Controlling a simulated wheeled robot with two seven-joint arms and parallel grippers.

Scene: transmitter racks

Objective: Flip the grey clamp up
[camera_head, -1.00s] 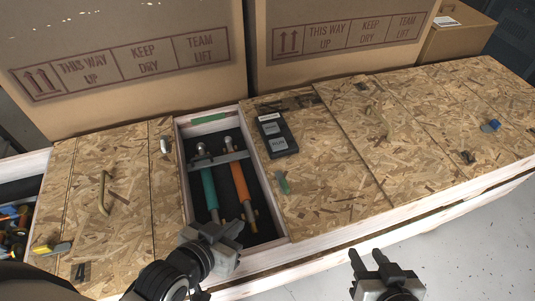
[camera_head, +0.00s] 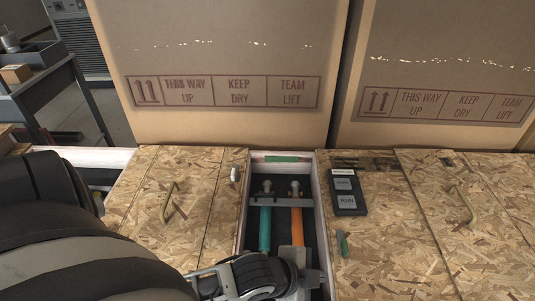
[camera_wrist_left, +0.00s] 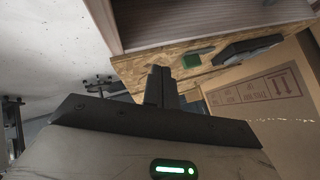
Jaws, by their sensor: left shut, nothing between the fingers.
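The open compartment holds a teal cylinder (camera_head: 265,229) and an orange cylinder (camera_head: 297,226) side by side. A grey bar, apparently the grey clamp (camera_head: 282,202), lies flat across both near their metal ends. My left gripper (camera_head: 298,258) is over the compartment's near part, closer to me than the clamp, and covers the cylinders' lower ends. Its fingers are shut and empty; they also show together in the left wrist view (camera_wrist_left: 160,85). Whether they touch anything below is unclear. The clamp is not clearly seen in the wrist view. My right gripper is out of view.
Pale wooden walls (camera_head: 320,210) edge the compartment. Chipboard lids (camera_head: 385,250) lie on both sides, with a handle (camera_head: 168,203) on the left. A black device (camera_head: 347,192) and a small green piece (camera_head: 342,243) sit to the right. Large cardboard boxes (camera_head: 225,50) stand behind.

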